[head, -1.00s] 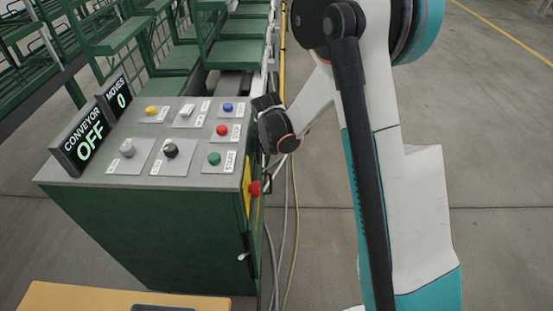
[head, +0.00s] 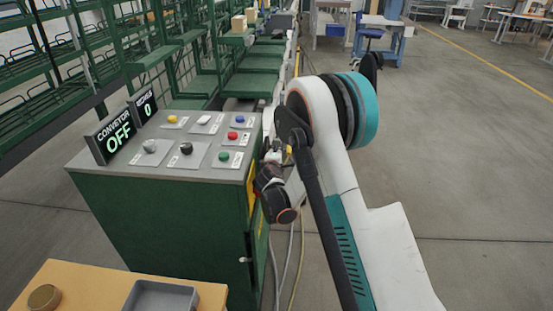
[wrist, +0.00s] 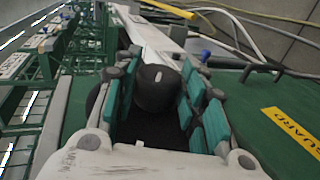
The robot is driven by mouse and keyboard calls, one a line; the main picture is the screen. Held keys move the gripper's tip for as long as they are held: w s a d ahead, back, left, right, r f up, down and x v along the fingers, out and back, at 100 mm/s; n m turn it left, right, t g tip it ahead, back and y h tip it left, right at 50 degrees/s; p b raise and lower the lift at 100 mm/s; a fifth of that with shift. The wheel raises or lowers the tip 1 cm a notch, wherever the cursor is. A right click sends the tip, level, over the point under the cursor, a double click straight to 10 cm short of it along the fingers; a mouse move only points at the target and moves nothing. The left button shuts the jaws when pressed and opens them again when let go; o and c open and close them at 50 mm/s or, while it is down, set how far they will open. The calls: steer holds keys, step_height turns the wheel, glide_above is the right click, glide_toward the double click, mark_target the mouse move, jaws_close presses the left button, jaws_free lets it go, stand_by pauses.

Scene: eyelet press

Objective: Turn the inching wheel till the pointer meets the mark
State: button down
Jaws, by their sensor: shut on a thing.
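In the wrist view my gripper (wrist: 160,66) has its teal-padded fingers on both sides of a black rounded knob (wrist: 156,90) with a small pale mark on top. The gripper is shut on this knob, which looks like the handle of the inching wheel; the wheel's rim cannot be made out. A green surface with a yellow "GUARD" label (wrist: 293,132) lies to the right. In the head view my gripper (head: 272,154) is at the right side of the green cabinet, mostly hidden by my arm. I cannot make out the pointer or its mark.
The green cabinet (head: 165,235) carries a grey button panel (head: 190,152) and a sign reading "CONVEYOR OFF" (head: 116,137). A wooden table with a grey tray (head: 160,297) stands in front. Cables run on the floor beside the cabinet. Open floor lies to the right.

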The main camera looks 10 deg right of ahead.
stand_by(0.4)
steer(key=c, duration=1)
jaws_free()
steer(key=shift+f, duration=0.1)
step_height(320, 180, up, 10)
steer(key=shift+r, duration=0.1)
